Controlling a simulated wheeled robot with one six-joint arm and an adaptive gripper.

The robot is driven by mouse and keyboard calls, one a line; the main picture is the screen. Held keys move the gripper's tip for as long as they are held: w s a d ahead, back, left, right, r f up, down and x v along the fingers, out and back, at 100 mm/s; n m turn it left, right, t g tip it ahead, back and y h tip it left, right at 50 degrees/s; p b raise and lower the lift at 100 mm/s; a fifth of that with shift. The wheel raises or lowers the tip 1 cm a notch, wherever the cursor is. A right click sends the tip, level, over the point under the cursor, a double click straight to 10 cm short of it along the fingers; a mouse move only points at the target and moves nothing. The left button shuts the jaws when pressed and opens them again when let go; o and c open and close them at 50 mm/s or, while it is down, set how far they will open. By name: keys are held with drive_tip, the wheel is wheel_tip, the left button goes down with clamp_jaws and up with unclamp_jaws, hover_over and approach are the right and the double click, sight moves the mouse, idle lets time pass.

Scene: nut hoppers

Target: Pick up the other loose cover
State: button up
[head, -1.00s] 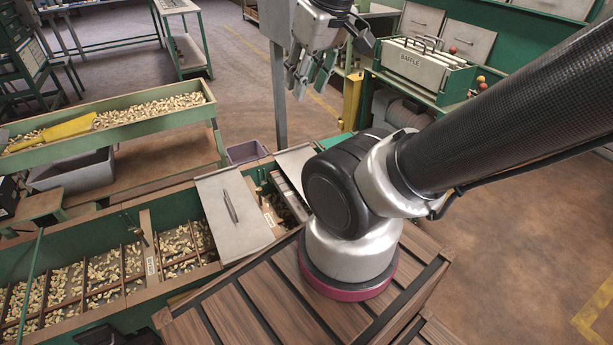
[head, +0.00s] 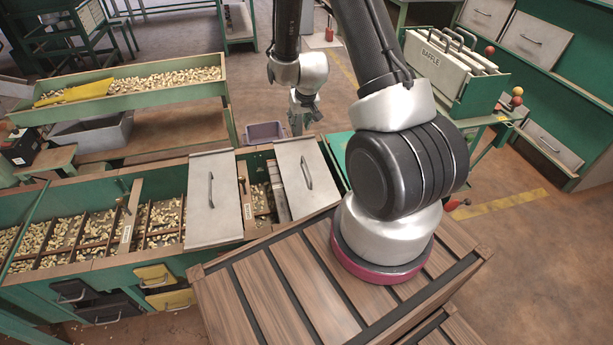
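Two flat grey covers with bar handles lie on the long green hopper bench. The left cover (head: 208,205) lies over a section right of the open nut compartments. The right cover (head: 303,178) lies further right, its right side close to my arm. A narrow open section with nuts shows between them. My gripper (head: 304,118) hangs fingers down beyond the bench, above and behind the right cover in the picture. Its fingers look apart, with nothing seen between them. It is clear of both covers.
A wooden slatted top (head: 270,290) is in front, under my arm's base. A rack of handled panels marked BAFFLE (head: 430,58) stands at right. A nut trough (head: 140,90) and a purple bin (head: 265,133) are behind the bench. Open floor lies at right.

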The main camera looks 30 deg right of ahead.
approach(306, 167)
drive_tip(key=f, duration=0.1)
drive_tip(key=w+f, duration=0.1)
drive_tip(key=shift+f+m+h, duration=0.3)
drive_tip(key=shift+f, duration=0.05)
drive_tip(key=x, duration=0.7)
drive_tip(key=shift+f, duration=0.4)
clamp_jaws()
